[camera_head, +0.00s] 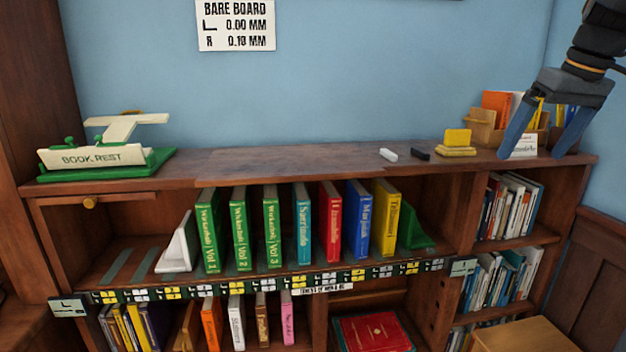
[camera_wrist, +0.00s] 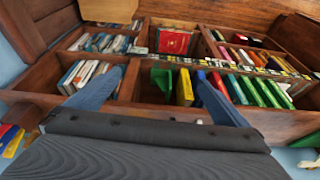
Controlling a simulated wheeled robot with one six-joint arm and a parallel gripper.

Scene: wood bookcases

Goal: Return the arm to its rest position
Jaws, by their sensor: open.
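My gripper (camera_head: 538,128) is at the upper right in the head view, pointing down over the right end of the bookcase top (camera_head: 300,162). Its two blue fingers are spread apart with nothing held between them. In the wrist view the open fingers (camera_wrist: 160,95) frame the shelves below. The right finger hangs in front of the small box of books and cards at the back right. I cannot tell whether the fingertips touch anything there. My arm comes in from the top right corner, and most of it is out of view.
A row of upright books (camera_head: 303,222) stands on the middle shelf between a white bookend (camera_head: 178,248) and a green bookend (camera_head: 413,232). A book rest (camera_head: 95,158) sits at the top left. A yellow block (camera_head: 457,143) is near my gripper. The bookcase top's middle is clear.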

